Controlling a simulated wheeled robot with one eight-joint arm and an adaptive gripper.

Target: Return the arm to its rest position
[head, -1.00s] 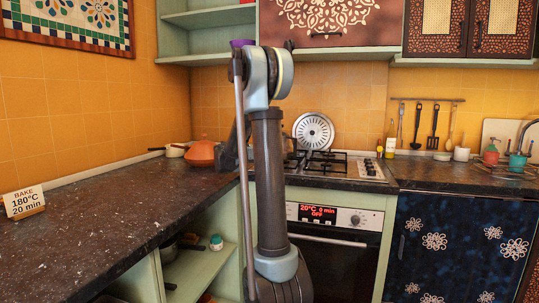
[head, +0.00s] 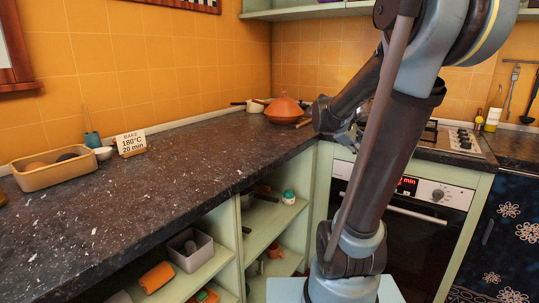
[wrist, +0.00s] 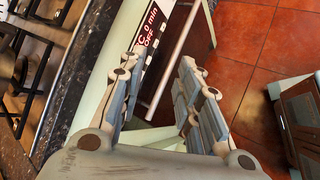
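My arm (head: 382,165) stands folded upright in front of the oven in the head view. Its upper joint is cut off by the top of the picture, and one link reaches down and left. My gripper (wrist: 163,72) shows in the wrist view with its two fingers apart and nothing between them. It points past the oven door towards the floor. In the head view the fingers are too dark and overlapped to make out.
The oven (head: 430,215) and hob (head: 445,138) stand just behind my arm. The dark counter (head: 150,195) runs along the left, with a tray (head: 60,172), a sign (head: 131,143) and an orange tagine (head: 283,109). Open shelves (head: 268,222) lie below.

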